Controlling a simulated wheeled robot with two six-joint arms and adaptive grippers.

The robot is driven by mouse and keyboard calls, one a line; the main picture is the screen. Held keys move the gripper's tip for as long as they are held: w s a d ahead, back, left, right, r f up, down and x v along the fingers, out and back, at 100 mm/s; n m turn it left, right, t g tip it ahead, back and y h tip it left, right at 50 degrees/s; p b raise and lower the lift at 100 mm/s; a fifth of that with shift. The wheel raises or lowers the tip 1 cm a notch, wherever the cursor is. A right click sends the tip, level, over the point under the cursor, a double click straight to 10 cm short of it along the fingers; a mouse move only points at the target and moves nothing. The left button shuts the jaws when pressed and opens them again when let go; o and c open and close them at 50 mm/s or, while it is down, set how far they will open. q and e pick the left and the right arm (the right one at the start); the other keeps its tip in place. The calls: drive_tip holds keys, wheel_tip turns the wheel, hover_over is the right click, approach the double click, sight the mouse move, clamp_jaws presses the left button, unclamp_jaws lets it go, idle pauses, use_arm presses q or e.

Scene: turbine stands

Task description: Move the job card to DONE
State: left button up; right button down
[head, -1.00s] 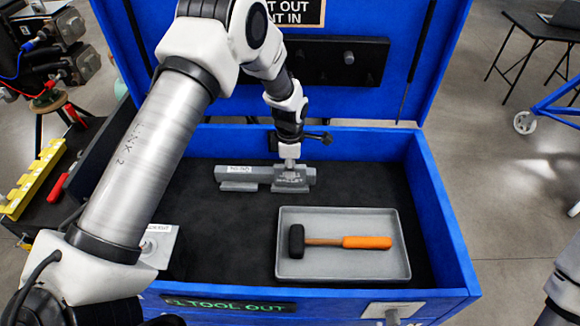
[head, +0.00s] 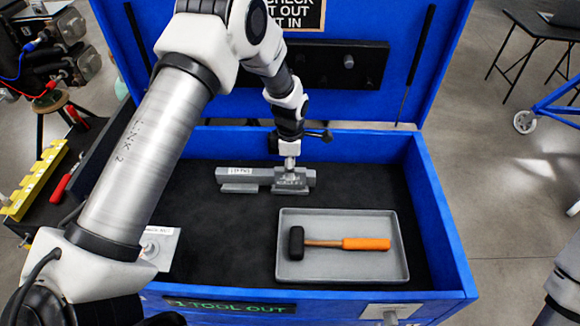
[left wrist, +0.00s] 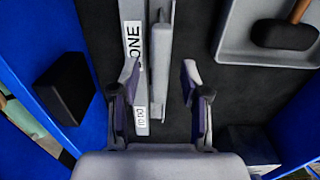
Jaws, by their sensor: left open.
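A long grey rail (head: 238,180) lies near the back of the blue chest, with a white label on its left part. In the left wrist view the rail (left wrist: 133,15) carries the label DONE and a second, partly covered label below it. A plain grey slab (left wrist: 160,70) lies along the rail, between my finger lines. A grey block with faint lettering (head: 291,184) sits at the rail's right end; I cannot tell surely which piece is the job card. My left gripper (left wrist: 158,75) is open above the rail.
A grey tray (head: 345,275) holds a mallet (head: 365,244) with an orange handle, front right of the rail. The blue chest wall (head: 440,215) bounds the right side. A black pegged panel (head: 330,62) is on the raised lid.

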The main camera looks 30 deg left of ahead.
use_arm(q)
drive_tip(key=shift+r+p, duration=1.65)
drive_tip(key=shift+r, duration=0.85)
drive_tip(key=shift+f, duration=0.15)
